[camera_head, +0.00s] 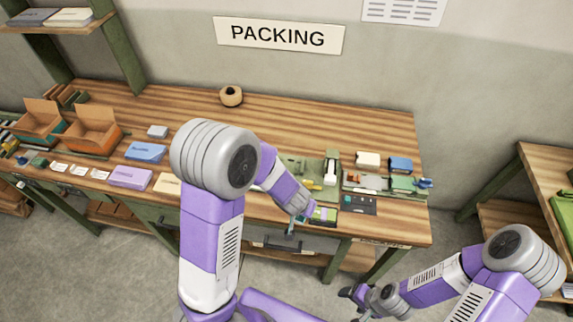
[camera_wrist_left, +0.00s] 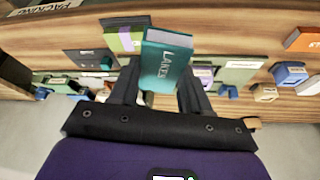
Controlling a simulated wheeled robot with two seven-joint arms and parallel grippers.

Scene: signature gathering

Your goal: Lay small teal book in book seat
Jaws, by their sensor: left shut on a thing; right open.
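The small teal book (camera_wrist_left: 165,58), lettered LAKES on its cover, is held between the two dark fingers of my left gripper (camera_wrist_left: 155,88) in the left wrist view. In the head view my left gripper (camera_head: 297,220) is over the front edge of the worktable, and a bit of teal shows at its tip. I cannot tell which of these is the book seat. My right gripper (camera_head: 366,296) is open and empty, low in front of the table.
The wooden worktable (camera_head: 300,117) carries a green tray (camera_head: 330,165) with small items, a blue-and-white dispenser (camera_head: 400,164) and a round beige pot (camera_head: 231,96). The back middle is clear.

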